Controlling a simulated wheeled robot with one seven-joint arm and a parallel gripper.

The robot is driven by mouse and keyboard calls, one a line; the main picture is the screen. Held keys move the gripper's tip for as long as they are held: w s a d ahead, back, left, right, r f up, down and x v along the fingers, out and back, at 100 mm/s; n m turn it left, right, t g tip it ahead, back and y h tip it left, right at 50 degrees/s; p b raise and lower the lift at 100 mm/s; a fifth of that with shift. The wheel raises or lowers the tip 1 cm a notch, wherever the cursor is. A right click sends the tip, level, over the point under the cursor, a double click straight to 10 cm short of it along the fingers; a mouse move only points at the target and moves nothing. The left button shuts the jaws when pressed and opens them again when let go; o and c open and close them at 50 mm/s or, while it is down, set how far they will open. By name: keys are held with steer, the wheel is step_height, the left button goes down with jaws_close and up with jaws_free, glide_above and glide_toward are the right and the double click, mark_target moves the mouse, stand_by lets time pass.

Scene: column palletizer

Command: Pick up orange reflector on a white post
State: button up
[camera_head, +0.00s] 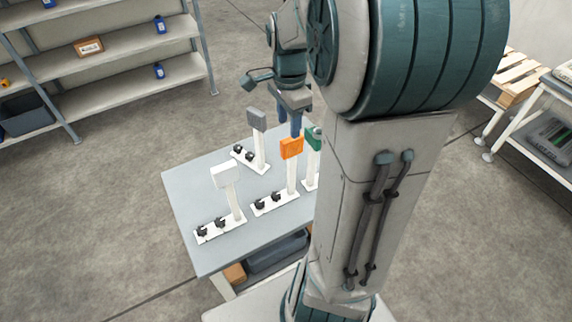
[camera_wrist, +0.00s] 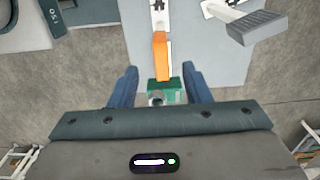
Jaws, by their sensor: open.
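The orange reflector (camera_head: 291,148) sits on top of a white post that stands upright on a white base on the grey table (camera_head: 185,190). In the wrist view the orange reflector (camera_wrist: 161,57) is seen from above, just ahead of the fingertips. My gripper (camera_head: 290,124) hangs close above the orange reflector in the head view. In the wrist view my gripper (camera_wrist: 160,78) has its two blue fingers apart, with nothing held between them. The green reflector (camera_head: 313,138) is partly hidden behind my arm. It lies between the fingers in the wrist view (camera_wrist: 166,91), seemingly below them.
A white reflector (camera_head: 225,175) and a grey reflector (camera_head: 257,119) stand on posts on the same table, close to the orange one. Shelves (camera_head: 120,48) stand at the back left. A wooden pallet (camera_head: 515,75) lies at the right. The floor around the table is clear.

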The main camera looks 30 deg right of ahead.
mark_target(288, 140)
step_height(288, 140, down, 9)
steer(key=shift+p, duration=0.5)
jaws_close()
